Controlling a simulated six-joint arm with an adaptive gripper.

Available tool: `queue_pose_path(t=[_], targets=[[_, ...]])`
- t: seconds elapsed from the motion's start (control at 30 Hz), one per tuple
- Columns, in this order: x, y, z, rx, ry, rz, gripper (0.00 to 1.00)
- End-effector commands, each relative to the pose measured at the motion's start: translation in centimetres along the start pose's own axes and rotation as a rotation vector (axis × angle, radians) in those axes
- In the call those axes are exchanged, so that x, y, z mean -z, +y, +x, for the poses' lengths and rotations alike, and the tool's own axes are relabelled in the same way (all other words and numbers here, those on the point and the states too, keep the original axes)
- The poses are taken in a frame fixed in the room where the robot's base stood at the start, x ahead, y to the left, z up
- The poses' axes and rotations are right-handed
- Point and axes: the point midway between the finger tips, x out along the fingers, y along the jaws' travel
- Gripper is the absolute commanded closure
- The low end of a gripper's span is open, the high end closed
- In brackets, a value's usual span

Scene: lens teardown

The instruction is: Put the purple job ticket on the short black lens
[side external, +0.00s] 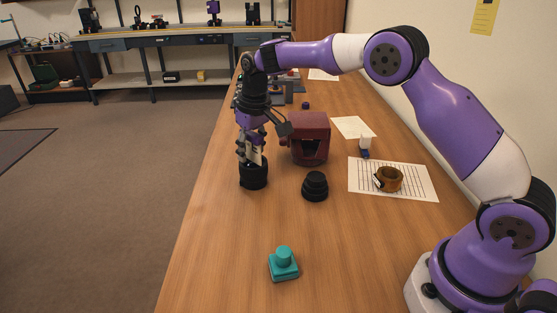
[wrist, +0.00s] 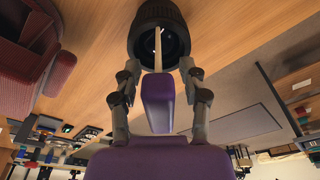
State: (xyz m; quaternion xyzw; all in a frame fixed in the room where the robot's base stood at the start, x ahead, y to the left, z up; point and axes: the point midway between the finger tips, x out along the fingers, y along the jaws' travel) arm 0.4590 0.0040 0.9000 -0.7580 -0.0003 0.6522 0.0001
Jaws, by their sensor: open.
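My gripper (side external: 250,160) points down over a black lens (side external: 254,177), with its fingers open. Between the fingers is the job ticket, whose pale card (side external: 255,153) shows in the side view. In the wrist view a purple block (wrist: 158,105) sits between the fingers, with the thin pale card edge-on beyond it, reaching over the round opening of the lens (wrist: 143,15). The card looks upright at the lens; I cannot tell whether it touches it. A second, stepped black lens (side external: 315,187) stands apart to the right. I cannot tell surely which lens is shorter.
A dark red, open-fronted holder (side external: 307,140) stands close behind and right of my gripper. A brown ring (side external: 389,179) lies on a lined sheet (side external: 425,187) at the right. A teal block (side external: 283,264) stands near the front. The front of the wooden table (side external: 215,255) is mostly clear.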

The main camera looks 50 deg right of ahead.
Motion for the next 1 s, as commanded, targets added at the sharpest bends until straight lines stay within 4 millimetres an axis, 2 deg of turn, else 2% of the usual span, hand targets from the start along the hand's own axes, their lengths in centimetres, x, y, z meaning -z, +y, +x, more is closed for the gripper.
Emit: queue_pose_path(t=[0.17, 0.5, 0.77, 0.87, 0.97, 1.0], targets=[[0.1, 0.0, -1.8, 0.000, 0.004, 0.000, 0.50], [0.1, 0.0, -9.3, -0.001, 0.005, 0.000, 0.50], [-0.1, 0.0, -12.6, -0.001, 0.008, -0.001, 0.50], [-1.2, 0.1, -14.2, -0.002, 0.030, -0.001, 0.50], [-3.6, 0.2, -16.3, -0.003, 0.074, -0.001, 0.50], [-4.9, 0.2, -17.1, -0.003, 0.096, 0.000, 0.50]])
